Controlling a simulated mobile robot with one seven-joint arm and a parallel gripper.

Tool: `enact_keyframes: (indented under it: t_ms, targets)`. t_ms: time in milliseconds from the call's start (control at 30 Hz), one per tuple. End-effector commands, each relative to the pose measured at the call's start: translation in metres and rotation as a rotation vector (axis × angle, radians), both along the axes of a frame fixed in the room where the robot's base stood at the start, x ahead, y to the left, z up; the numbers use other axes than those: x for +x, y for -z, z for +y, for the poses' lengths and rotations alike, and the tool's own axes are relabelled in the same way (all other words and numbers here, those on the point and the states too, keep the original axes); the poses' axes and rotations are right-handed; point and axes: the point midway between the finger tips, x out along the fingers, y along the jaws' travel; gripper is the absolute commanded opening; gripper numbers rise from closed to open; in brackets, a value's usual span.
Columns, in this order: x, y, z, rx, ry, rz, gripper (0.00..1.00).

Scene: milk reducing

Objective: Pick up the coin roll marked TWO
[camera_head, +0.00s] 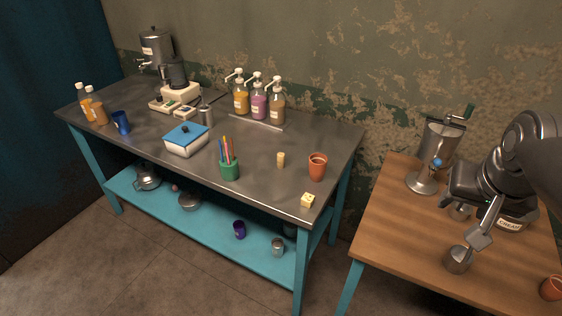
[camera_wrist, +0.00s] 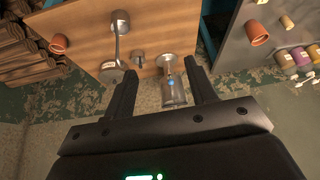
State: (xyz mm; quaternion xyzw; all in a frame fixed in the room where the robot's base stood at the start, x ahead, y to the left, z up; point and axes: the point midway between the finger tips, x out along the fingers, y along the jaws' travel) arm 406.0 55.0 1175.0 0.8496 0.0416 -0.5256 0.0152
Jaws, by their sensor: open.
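A small tan upright cylinder (camera_head: 281,160), which looks like a coin roll, stands on the metal bench left of a terracotta cup. No TWO mark is readable on it. It also shows at the top right of the wrist view (camera_wrist: 287,21). A pale yellow block (camera_head: 308,200) with small dark marks lies near the bench's front right corner; its marks are too small to read. My gripper (camera_wrist: 162,71) is open and empty. It is over the wooden table side, well to the right of the cylinder, with a metal device visible between its fingers in the wrist view.
The terracotta cup (camera_head: 318,167) and a green pen pot (camera_head: 229,168) flank the cylinder. Pump bottles (camera_head: 259,104) stand behind. The wooden table (camera_head: 395,235) holds a cranked metal vessel (camera_head: 437,150) and a metal cup (camera_head: 458,260). A gap separates table and bench.

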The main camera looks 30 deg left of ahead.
Motion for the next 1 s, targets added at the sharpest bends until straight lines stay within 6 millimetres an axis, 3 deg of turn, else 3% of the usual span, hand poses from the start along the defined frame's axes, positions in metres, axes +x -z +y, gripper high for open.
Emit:
enact_keyframes:
  t_ms: [33,233,467,700,1000]
  targets:
    - [0.018,-0.002,0.012,0.0,-0.016,0.009,0.52]
    - [0.081,-0.009,0.064,0.003,-0.061,0.023,0.52]
    - [0.146,0.001,0.138,0.0,-0.114,0.038,0.52]
    - [0.198,0.031,0.231,-0.007,-0.171,0.052,0.52]
    - [0.233,0.095,0.36,-0.02,-0.242,0.063,0.52]
